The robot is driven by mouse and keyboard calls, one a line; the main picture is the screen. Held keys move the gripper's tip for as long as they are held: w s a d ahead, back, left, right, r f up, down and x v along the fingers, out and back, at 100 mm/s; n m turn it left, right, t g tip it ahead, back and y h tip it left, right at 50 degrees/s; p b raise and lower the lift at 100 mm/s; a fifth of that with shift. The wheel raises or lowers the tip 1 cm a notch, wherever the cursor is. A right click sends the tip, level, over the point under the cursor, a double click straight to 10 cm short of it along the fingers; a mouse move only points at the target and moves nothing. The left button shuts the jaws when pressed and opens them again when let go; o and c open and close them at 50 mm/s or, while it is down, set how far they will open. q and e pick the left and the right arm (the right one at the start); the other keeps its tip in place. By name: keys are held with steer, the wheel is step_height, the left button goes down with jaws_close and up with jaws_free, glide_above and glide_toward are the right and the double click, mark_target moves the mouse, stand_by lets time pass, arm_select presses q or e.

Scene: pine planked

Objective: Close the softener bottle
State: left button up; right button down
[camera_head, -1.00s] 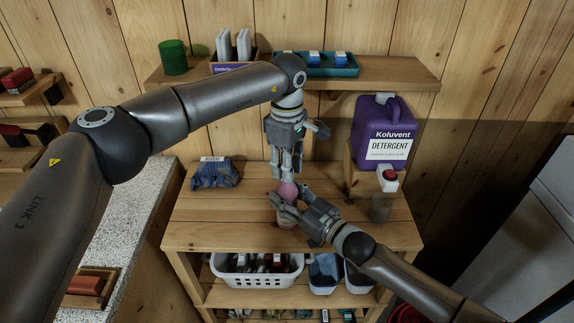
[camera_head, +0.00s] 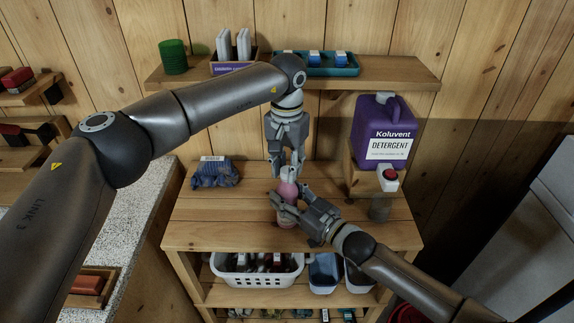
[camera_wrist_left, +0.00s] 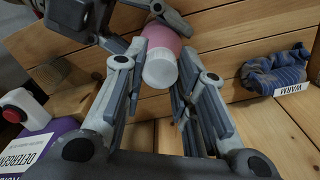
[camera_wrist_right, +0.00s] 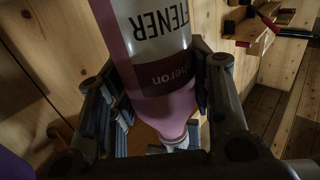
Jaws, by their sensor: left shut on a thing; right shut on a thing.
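The softener bottle (camera_head: 287,189) is pink with a white label, and stands upright at the front middle of the wooden table. My right gripper (camera_head: 286,205) is shut around its body from the right; the lettered label fills the right wrist view (camera_wrist_right: 160,45). The white cap (camera_wrist_left: 160,68) sits at the bottle's top, between the fingers of my left gripper (camera_wrist_left: 156,85). My left gripper also shows in the head view (camera_head: 288,168), pointing down from above and shut on the cap. Whether the cap is fully seated cannot be told.
A blue cloth bundle (camera_head: 215,173) lies at the table's left. A shelf (camera_head: 400,72) runs behind. Baskets (camera_head: 255,277) sit below the tabletop.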

arm_select(q)
steer(key=o, duration=0.7)
steer(key=shift+r, duration=0.1)
steer(key=shift+r, duration=2.2)
steer(key=shift+c, duration=0.4)
